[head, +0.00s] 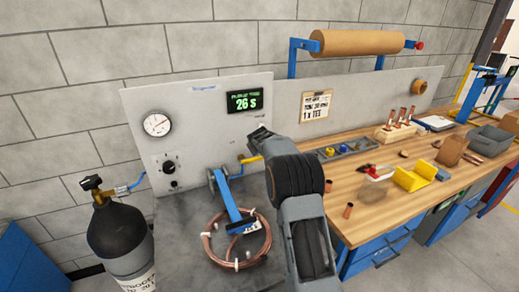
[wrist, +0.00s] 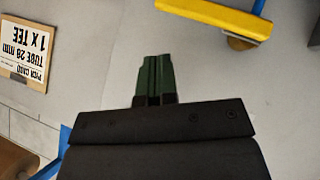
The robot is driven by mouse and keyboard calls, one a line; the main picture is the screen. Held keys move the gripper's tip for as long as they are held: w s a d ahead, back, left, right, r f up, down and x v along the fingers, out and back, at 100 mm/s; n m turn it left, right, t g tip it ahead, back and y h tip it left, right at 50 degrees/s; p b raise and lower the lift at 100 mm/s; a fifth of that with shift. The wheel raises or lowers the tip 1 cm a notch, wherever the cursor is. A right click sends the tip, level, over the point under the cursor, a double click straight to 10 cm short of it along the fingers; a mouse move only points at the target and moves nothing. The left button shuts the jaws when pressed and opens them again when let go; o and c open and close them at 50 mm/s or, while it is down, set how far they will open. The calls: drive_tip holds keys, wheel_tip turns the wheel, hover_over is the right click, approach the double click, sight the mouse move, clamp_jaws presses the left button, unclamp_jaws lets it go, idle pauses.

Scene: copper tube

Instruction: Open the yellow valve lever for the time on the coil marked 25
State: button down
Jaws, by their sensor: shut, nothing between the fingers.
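The yellow valve lever (head: 252,159) stands out from the grey panel, left of my arm, and lies roughly level. In the wrist view the yellow lever (wrist: 212,17) is at the top right, apart from my fingers. My gripper (wrist: 153,62) has its green fingers closed together with nothing between them, in front of the panel. In the head view its fingertips are hard to make out. A copper coil (head: 208,247) lies on the dark bench under a blue arm-like fixture (head: 230,205). Its mark is too small to read. A green display (head: 244,101) reads 26 S.
A round gauge (head: 157,124) and a black knob (head: 170,167) are on the panel's left. A dark gas cylinder (head: 117,240) stands at left. A card (head: 316,106) hangs on the panel. The wooden bench (head: 375,211) at right holds several parts and trays.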

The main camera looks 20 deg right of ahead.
drive_tip(key=s+r+b, duration=0.2)
drive_tip(key=s+r, duration=0.5)
drive_tip(key=s+a+f+m+g+y, duration=0.1)
drive_tip(key=s+a+f+m+g, duration=0.15)
drive_tip(key=s+f, duration=0.45)
drive_tip(key=s+a+g+y, duration=0.1)
drive_tip(key=s+a, duration=0.3)
drive_tip(key=s, duration=0.5)
drive_tip(key=s+a+r+y, duration=0.1)
drive_tip(key=s+a, duration=0.4)
drive_tip(key=s, duration=0.5)
drive_tip(key=s+a+g+y, duration=0.1)
drive_tip(key=s+a, duration=0.4)
drive_tip(key=s, duration=0.4)
drive_tip(key=shift+s+a+r+g, duration=0.15)
drive_tip(key=shift+a+r+g, duration=0.05)
drive_tip(key=shift+g, duration=0.15)
drive_tip(key=c, duration=1.8)
unclamp_jaws()
